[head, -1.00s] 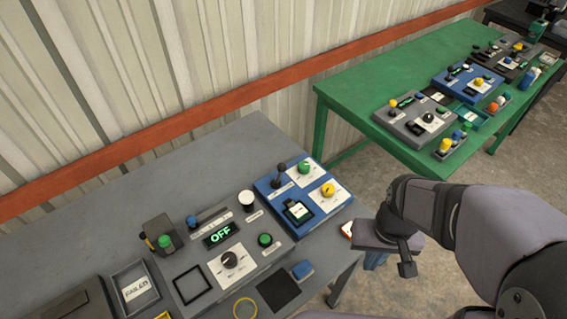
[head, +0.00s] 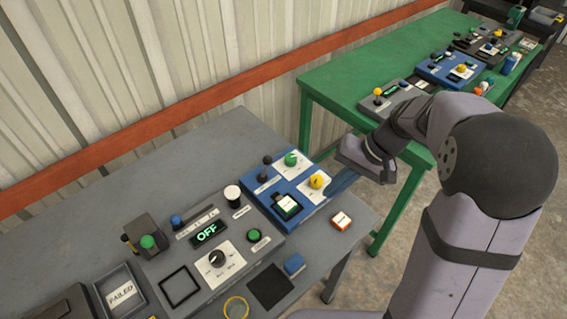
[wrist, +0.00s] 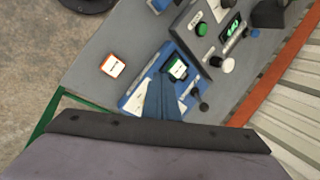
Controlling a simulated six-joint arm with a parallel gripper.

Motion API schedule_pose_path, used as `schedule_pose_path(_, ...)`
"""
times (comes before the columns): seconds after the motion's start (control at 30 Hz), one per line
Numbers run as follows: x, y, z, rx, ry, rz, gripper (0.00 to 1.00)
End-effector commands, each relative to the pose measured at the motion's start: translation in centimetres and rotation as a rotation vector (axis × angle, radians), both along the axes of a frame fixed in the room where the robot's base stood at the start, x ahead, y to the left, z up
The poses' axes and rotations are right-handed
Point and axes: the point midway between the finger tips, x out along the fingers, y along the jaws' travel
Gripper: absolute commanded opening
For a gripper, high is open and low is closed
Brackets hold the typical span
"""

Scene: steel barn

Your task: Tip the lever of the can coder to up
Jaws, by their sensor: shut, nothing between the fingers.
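The can coder is not certain, as the panel labels are too small to read. The blue panel (head: 257,200) bears a lever with a black ball (head: 267,160); its tilt is hard to judge. That black lever (wrist: 203,106) also shows in the wrist view. The grey panel to its left (head: 185,262) has a blue-knobbed lever (head: 176,221) and a green OFF display (head: 207,233). My gripper (wrist: 163,82) is shut and empty, with its blue fingers over the blue panel in the wrist view, to one side of the black lever and apart from it.
A white-and-orange block (head: 341,221) lies near the grey table's right edge. A green table (head: 340,90) with more panels stands behind. A ribbed wall runs along the back.

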Motion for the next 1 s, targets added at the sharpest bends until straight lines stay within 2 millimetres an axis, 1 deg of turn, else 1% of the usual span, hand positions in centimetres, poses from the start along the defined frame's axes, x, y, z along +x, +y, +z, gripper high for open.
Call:
schedule_pose_path(0.03, 2.1, 0.3, -0.4, 0.059, -0.012, -0.014, 0.00)
schedule_pose_path(0.1, 4.6, 0.8, -0.1, 0.139, -0.037, -0.023, 0.00)
schedule_pose_path(0.2, 7.5, 1.3, 0.6, 0.233, -0.074, -0.033, 0.00)
schedule_pose_path(0.3, 9.5, 1.5, 1.2, 0.300, -0.107, -0.035, 0.00)
schedule_pose_path(0.33, 9.9, 1.6, 1.3, 0.313, -0.114, -0.036, 0.00)
schedule_pose_path(0.47, 10.9, 1.6, 1.7, 0.346, -0.134, -0.036, 0.00)
schedule_pose_path(0.67, 11.0, 1.9, 1.8, 0.351, -0.136, -0.035, 0.00)
schedule_pose_path(0.87, 11.1, 3.0, 0.8, 0.350, -0.132, -0.034, 0.00)
schedule_pose_path(1.0, 11.3, 4.5, -0.5, 0.350, -0.130, -0.033, 0.00)
